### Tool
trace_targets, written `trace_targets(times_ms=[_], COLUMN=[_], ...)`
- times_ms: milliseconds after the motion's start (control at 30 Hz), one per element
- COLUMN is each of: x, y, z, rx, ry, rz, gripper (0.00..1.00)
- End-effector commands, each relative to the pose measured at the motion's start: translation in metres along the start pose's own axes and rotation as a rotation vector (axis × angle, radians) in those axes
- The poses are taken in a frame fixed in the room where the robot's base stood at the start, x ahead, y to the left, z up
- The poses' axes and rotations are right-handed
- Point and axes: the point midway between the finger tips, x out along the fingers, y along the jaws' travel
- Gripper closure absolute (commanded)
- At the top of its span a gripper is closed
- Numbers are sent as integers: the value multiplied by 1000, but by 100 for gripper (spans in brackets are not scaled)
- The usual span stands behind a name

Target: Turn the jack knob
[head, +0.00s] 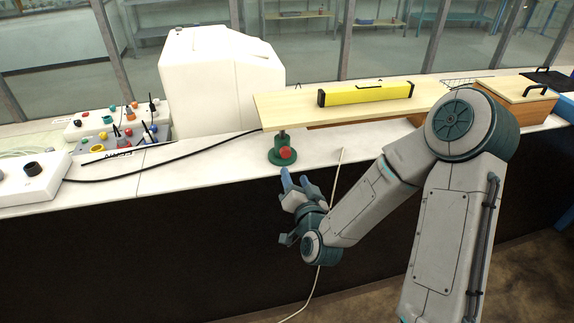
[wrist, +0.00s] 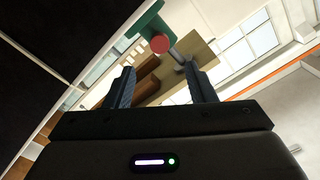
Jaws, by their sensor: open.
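The jack is green with a red knob (head: 286,153) on its front. It stands on the white counter under the left end of a wooden board (head: 285,103). In the wrist view the red knob (wrist: 160,43) shows beyond the fingertips, near the top centre, on the green jack (wrist: 147,22). My gripper (head: 294,180) is just in front of and below the jack, near the counter's front edge. Its two fingers (wrist: 158,75) are apart with nothing between them. They appear clear of the knob.
A yellow spirit level (head: 365,93) lies on the board. A white box-shaped unit (head: 220,80) stands behind left. Left are a control box (head: 32,178), a black cable and several coloured knobs. A pale thin cord (head: 335,180) hangs over the counter's edge beside my gripper.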

Motion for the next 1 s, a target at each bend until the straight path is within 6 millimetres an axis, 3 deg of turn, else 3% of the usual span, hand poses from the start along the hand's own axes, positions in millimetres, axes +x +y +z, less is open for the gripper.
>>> trace_targets(times_ms=[300, 500, 967, 1000], x=[61, 88, 100, 100], y=[-2, -1, 0, 0], z=[-2, -2, -1, -1], rx=[4, 3, 0, 0], ry=[1, 2, 1, 1], rz=[1, 1, 0, 0], gripper=[50, 50, 50, 58])
